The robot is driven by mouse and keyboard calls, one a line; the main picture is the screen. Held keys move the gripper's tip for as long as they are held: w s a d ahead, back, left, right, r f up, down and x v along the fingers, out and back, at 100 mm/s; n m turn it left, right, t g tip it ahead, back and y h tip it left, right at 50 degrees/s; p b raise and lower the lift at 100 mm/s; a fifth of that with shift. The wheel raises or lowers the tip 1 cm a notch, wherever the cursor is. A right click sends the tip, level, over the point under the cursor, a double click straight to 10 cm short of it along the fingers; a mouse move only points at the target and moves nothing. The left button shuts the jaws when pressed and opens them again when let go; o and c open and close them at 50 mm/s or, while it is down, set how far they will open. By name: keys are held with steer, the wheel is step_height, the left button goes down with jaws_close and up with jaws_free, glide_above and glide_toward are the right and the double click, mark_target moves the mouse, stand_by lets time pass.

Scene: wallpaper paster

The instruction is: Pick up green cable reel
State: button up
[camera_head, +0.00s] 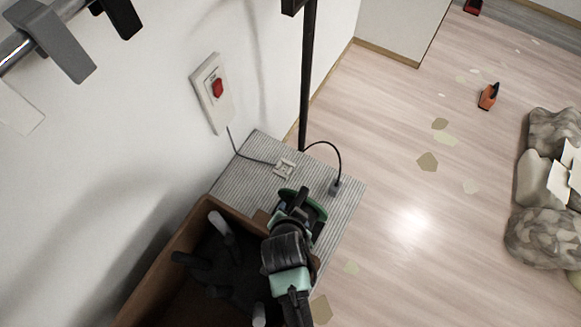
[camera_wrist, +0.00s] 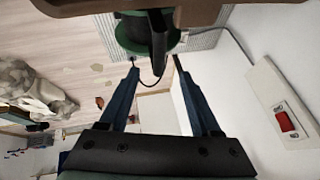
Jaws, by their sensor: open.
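The green cable reel (camera_head: 317,206) sits on the ribbed grey surface (camera_head: 345,190), with a black upright part across its middle. A dark shape with pale green bands covers its near side in the head view. The reel (camera_wrist: 171,43) also shows at the top of the wrist view, partly cut off by a brown edge. My gripper (camera_wrist: 156,66) is open and empty, its two blue fingers apart. The reel appears just past the fingertips in the picture; I cannot tell the depth between them.
A brown open box (camera_head: 167,243) with dark handles in it stands close beside the reel. A black post (camera_head: 308,80) rises behind. A red switch (camera_head: 217,88) is on the wall, with cables running to the ribbed surface.

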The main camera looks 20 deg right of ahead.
mark_target(295, 205)
steer(key=x, duration=0.6)
steer(key=shift+w+b, duration=0.1)
steer(key=shift+b, duration=0.2)
steer(key=shift+b+x, duration=0.3)
steer(key=shift+x, duration=1.95)
steer(key=shift+d+f, duration=0.1)
steer(key=shift+f, duration=0.2)
jaws_close()
steer(key=shift+s, duration=0.25)
steer(key=shift+w+r, duration=0.1)
steer(key=shift+w, duration=0.05)
